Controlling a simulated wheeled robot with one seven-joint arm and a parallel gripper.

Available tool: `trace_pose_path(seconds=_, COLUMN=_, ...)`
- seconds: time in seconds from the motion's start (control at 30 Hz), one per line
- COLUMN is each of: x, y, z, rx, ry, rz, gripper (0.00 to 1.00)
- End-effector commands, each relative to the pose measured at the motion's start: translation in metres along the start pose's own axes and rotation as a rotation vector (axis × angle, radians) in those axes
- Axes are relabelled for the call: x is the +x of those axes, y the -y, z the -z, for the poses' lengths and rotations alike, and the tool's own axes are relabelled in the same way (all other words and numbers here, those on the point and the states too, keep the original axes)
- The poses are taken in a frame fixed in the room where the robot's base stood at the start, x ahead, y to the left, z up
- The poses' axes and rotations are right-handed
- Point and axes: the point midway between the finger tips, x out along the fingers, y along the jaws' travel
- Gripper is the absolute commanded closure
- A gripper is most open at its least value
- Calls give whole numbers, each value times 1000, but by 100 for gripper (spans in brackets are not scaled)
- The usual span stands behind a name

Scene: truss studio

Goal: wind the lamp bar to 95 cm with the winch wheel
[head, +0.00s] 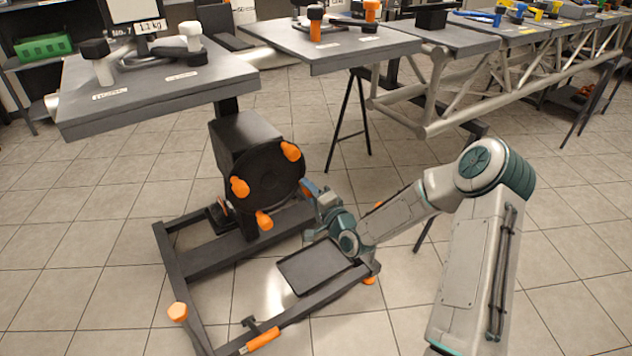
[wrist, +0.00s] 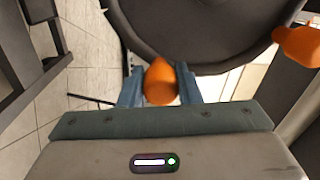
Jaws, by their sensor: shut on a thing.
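The winch wheel (head: 262,180) is a black disc with several orange knobs on its rim, mounted on a dark box on a column. In the wrist view the wheel (wrist: 195,35) fills the upper middle. My gripper (head: 314,192) is at the wheel's right edge. In the wrist view its two blue fingers are shut on an orange knob (wrist: 160,82). Another orange knob (wrist: 298,45) shows at the right there. Other knobs, such as the upper one (head: 290,151), are free. I cannot make out the lamp bar or a height reading.
The dark base frame (head: 220,322) stands on the tiled floor with orange feet and a flat black plate (head: 315,266). Above the wheel is a grey tabletop (head: 160,85) with knobs and a scale display. A metal truss (head: 480,90) runs behind my arm. Floor at the left is clear.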

Motion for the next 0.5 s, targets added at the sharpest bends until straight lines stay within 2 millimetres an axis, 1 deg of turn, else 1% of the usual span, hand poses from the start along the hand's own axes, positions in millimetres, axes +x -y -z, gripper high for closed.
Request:
trace_pose_path(seconds=0.03, x=-5, y=-14, z=-5, rx=46, ry=2, rz=-23, gripper=100)
trace_pose_path(seconds=0.3, x=-5, y=-25, z=-18, rx=211, ry=-4, rz=-21, gripper=100)
trace_pose_path(seconds=0.5, x=-5, y=-29, z=-23, rx=277, ry=-7, rz=-20, gripper=100)
